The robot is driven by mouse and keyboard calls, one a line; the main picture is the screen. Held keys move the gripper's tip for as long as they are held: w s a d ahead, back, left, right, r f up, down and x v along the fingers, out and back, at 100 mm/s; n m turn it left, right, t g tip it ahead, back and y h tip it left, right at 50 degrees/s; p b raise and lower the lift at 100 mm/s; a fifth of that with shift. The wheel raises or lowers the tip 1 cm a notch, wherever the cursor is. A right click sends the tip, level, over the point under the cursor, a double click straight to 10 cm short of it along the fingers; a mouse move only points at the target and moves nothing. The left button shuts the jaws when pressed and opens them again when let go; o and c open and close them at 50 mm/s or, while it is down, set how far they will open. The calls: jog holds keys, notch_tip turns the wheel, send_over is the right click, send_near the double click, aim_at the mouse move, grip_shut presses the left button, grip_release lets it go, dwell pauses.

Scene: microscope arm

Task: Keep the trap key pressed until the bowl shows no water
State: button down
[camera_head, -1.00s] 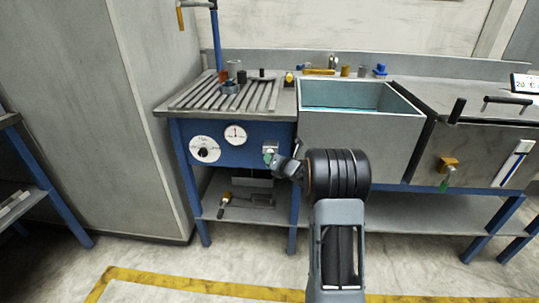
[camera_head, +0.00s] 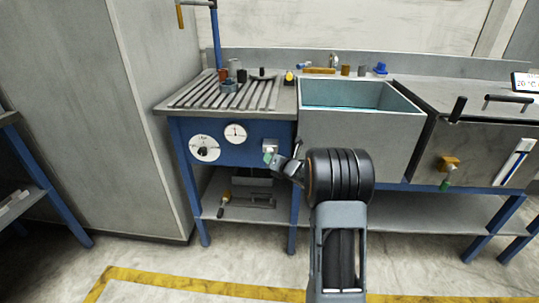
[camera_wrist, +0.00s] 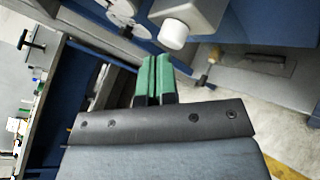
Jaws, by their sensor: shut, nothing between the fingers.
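A grey box with a white round button (camera_wrist: 173,34), which looks like the trap key, is at the top middle of the wrist view. In the head view this grey box (camera_head: 270,144) is on the right of the bench's blue front panel. My gripper (camera_wrist: 155,62) is shut, its green fingers together with nothing between them. The fingertips are just beside and below the button in the wrist view; I cannot tell whether they touch it. In the head view my gripper (camera_head: 268,157) is at the box's lower edge. I cannot make out the bowl or its water level.
Two white dials, one larger (camera_head: 204,148) and one smaller (camera_head: 236,133), are left of the box. A grey tank (camera_head: 355,140) with bluish liquid stands right of it. A lower shelf (camera_head: 240,213) holds a tool below. The floor in front is clear.

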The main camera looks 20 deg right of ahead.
jog(key=shift+s+a, duration=0.2)
jog(key=shift+s, duration=0.25)
jog(key=shift+s+a+b, duration=0.4)
jog(key=shift+s+b, duration=0.15)
jog(key=shift+s, duration=0.15)
jog(key=shift+s+a+b, duration=0.45)
jog(key=shift+s+b, duration=0.1)
jog(key=shift+s, duration=0.2)
jog(key=shift+s+a+b, duration=0.4)
jog(key=shift+s+b, duration=0.15)
jog(key=shift+s, duration=0.15)
jog(key=s+a+r+m+g+h+p, duration=0.15)
jog(key=s+r+m+h+p, duration=0.3)
jog(key=r+m+p, duration=0.5)
jog(key=s+a+r+m+g+h+p, duration=0.1)
jog(key=s+r+m+g+h+p, duration=0.3)
jog(key=r+m+p, duration=0.5)
jog(key=s+a+r+m+g+y+p, duration=0.1)
jog(key=s+a+r+m+g+p, duration=0.1)
jog(key=s, duration=0.4)
jog(key=s+a+r+m+g+y+p, duration=0.1)
jog(key=s+a+r+m+g+p, duration=0.1)
jog(key=s+m, duration=0.5)
jog(key=s+a+r+m+g+y+p, duration=0.2)
jog(key=s+a+r+m+p, duration=0.2)
jog(key=s+a+p, duration=0.1)
jog(key=shift+s+a+r+g+p, duration=0.15)
jog(key=shift+s+r+g+p, duration=0.2)
jog(key=shift+s+p, duration=0.5)
